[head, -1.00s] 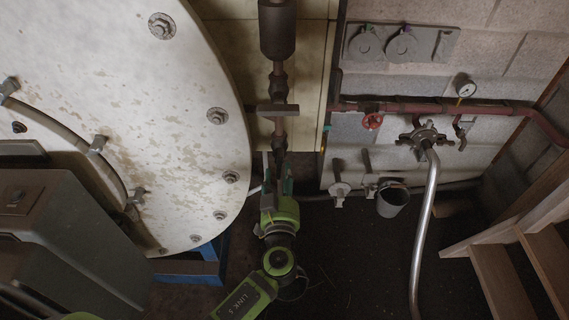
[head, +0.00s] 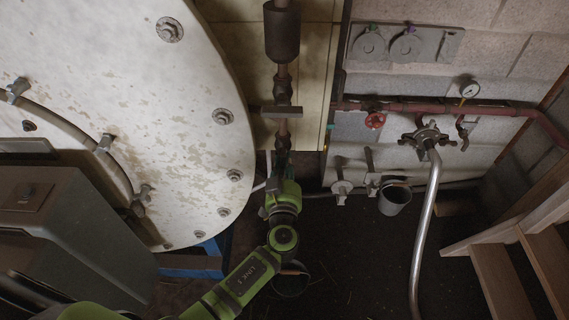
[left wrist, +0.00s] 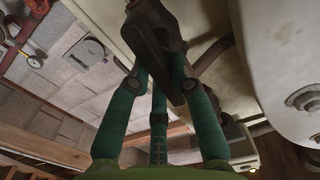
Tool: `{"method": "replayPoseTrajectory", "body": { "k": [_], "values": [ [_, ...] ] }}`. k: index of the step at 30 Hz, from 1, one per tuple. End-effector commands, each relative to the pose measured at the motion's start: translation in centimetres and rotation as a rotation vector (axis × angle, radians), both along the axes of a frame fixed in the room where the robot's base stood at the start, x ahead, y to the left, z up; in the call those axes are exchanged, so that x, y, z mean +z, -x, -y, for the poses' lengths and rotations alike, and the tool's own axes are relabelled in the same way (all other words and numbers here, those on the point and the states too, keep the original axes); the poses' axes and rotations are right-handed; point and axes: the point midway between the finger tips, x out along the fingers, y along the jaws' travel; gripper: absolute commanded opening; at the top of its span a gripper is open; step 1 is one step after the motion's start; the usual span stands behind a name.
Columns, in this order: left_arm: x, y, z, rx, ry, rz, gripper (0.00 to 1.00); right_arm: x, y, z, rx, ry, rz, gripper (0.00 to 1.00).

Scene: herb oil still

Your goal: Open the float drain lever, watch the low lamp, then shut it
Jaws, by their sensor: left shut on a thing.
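My left gripper (head: 281,166) is at the lower end of the vertical pipe (head: 283,129), below a short crosswise bar (head: 281,111). In the left wrist view its green fingers (left wrist: 163,84) are closed around a dark lever-like part (left wrist: 156,48), which I take to be the float drain lever. The fingers and wrist hide much of this part in the head view, so I cannot tell how far it is turned. My right gripper is not in view.
A large pale round vessel end (head: 190,130) with bolts stands close on the left. A grey cabinet (head: 80,240) is in front of it. Red pipe (head: 420,106), a bucket (head: 394,198), a silver pipe (head: 424,225) and wooden steps (head: 500,280) are to the right.

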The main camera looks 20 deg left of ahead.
Motion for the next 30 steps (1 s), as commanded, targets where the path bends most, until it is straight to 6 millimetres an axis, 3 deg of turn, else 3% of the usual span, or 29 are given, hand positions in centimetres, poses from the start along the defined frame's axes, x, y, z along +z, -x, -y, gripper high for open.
{"method": "replayPoseTrajectory", "body": {
  "k": [11, 30],
  "values": [
    [-0.2, 0.0, 0.1, 0.0, -0.095, -0.025, 0.0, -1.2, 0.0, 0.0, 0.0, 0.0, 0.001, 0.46],
    [-0.7, -0.1, 0.4, 0.001, -0.639, -0.183, 0.0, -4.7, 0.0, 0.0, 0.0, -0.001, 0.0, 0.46]
  ]
}}
